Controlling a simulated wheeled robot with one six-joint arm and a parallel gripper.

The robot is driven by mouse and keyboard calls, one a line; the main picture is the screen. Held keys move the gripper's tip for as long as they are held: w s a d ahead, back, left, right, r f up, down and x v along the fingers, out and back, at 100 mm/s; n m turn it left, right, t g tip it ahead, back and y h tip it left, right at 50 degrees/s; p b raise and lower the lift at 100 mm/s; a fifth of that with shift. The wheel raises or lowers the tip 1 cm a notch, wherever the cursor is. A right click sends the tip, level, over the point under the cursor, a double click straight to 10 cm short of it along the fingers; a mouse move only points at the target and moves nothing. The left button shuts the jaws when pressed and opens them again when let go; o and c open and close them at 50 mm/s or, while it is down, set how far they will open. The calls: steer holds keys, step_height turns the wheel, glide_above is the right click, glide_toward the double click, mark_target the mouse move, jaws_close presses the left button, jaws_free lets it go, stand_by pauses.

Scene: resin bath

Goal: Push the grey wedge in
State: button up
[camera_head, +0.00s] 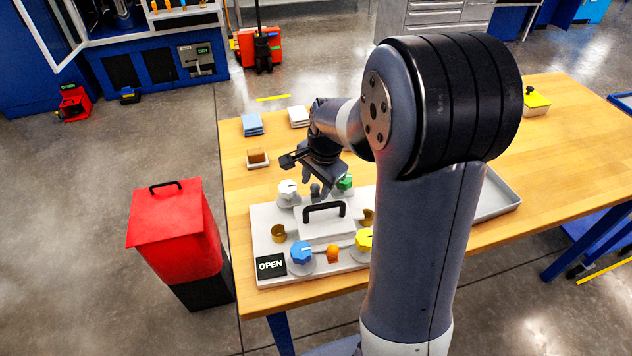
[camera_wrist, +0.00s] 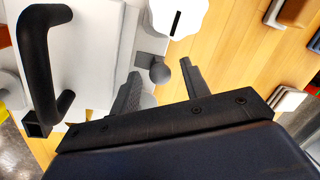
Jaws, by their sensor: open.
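The grey wedge shows as a small round grey knob (camera_wrist: 160,73) at the lid's edge in the wrist view. It sits between the two spread fingers of my gripper (camera_wrist: 160,88), with a gap to each. In the head view my gripper (camera_head: 322,189) reaches down at the far side of the white bath lid (camera_head: 318,229), close to the wedge, which is hard to tell from the fingers there. The lid has a black handle (camera_head: 324,206), also in the wrist view (camera_wrist: 40,75). How deep the wedge sits is hidden.
White (camera_head: 288,188), green (camera_head: 345,182), blue (camera_head: 301,252) and yellow (camera_head: 364,240) dials surround the lid. An orange knob (camera_head: 333,254) is at its near side. An OPEN sign (camera_head: 271,265) marks the front corner. A grey tray (camera_head: 497,203) lies right, partly behind my arm.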

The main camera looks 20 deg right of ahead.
jaws_close()
stand_by(0.3)
steer(key=shift+s, duration=0.85)
jaws_free()
